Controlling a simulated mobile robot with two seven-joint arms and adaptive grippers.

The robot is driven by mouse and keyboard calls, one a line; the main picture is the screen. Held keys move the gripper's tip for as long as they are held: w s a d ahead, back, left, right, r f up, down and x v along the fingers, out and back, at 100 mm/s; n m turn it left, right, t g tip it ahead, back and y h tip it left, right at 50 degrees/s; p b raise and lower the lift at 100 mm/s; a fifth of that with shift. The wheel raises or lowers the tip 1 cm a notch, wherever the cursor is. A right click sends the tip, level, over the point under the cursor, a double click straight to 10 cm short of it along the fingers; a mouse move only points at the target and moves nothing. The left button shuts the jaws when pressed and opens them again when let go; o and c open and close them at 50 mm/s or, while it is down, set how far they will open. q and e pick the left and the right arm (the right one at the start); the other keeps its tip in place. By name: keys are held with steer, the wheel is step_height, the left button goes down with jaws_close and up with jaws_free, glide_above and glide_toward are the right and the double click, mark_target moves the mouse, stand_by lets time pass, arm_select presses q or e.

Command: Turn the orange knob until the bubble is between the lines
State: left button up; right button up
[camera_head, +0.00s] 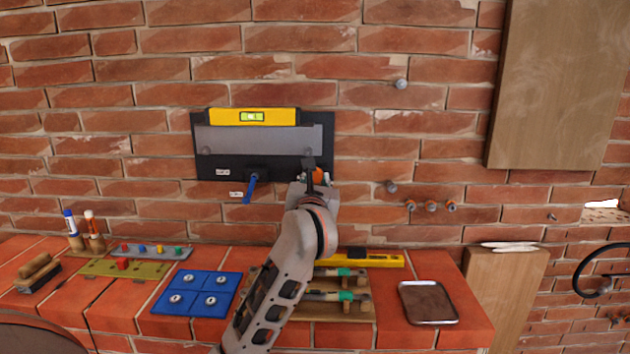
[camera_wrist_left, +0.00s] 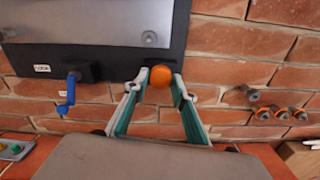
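The orange knob (camera_head: 319,175) is at the lower right edge of a dark wall panel (camera_head: 206,164), mostly hidden by my left gripper (camera_head: 314,178) in the head view. In the left wrist view the orange knob (camera_wrist_left: 160,76) fills the space between the fingertips of my left gripper (camera_wrist_left: 161,80), which appear shut on it from both sides. A yellow spirit level (camera_head: 283,116) lies along the panel's top. Its green vial (camera_head: 252,116) shows a pale bubble near the middle; its exact place against the lines is too small to tell. My right gripper is not in view.
A blue crank (camera_head: 250,188) hangs below the panel, left of the knob. Pegs and orange-ringed fittings (camera_head: 431,206) stick out of the brick wall to the right. The brick ledge below holds blue tiles (camera_head: 198,293), tools, another yellow level (camera_head: 385,261) and a tray (camera_head: 456,302).

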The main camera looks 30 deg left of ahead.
arm_select(q)
steer(key=shift+f+n+b, duration=0.1)
steer(key=shift+n+b, duration=0.25)
steer(key=shift+n, duration=0.55)
steer(key=o, duration=1.1)
steer(key=shift+s+d, duration=0.1)
steer(key=v, duration=1.1)
steer(key=shift+s+d, duration=0.1)
steer(key=shift+s, duration=0.25)
